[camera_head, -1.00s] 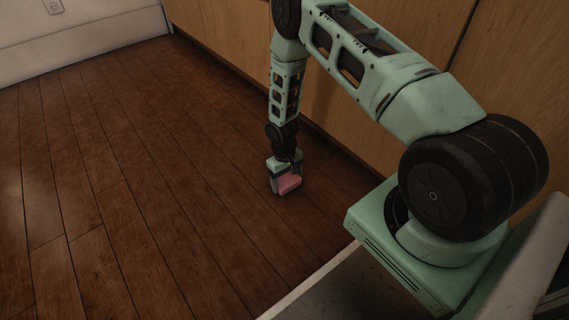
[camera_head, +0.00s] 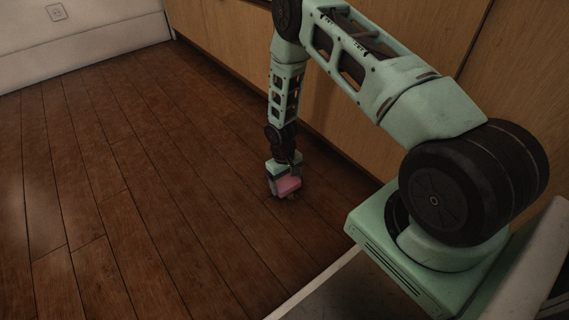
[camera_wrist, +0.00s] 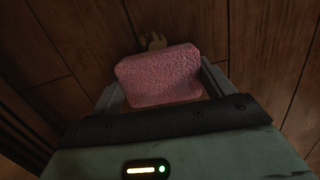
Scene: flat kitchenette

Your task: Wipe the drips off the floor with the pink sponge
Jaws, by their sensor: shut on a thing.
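The pink sponge (camera_head: 288,186) is held between the fingers of my gripper (camera_head: 284,182), which points down at the floor near the wooden cabinet fronts. In the wrist view the sponge (camera_wrist: 160,76) fills the space between the two fingers, its textured face showing. Whether the sponge touches the floor is hard to tell. The floor under the sponge is hidden.
The dark plank floor (camera_head: 140,190) is open to the left of my gripper. Wooden cabinet fronts (camera_head: 355,125) run close along the right, behind my arm.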

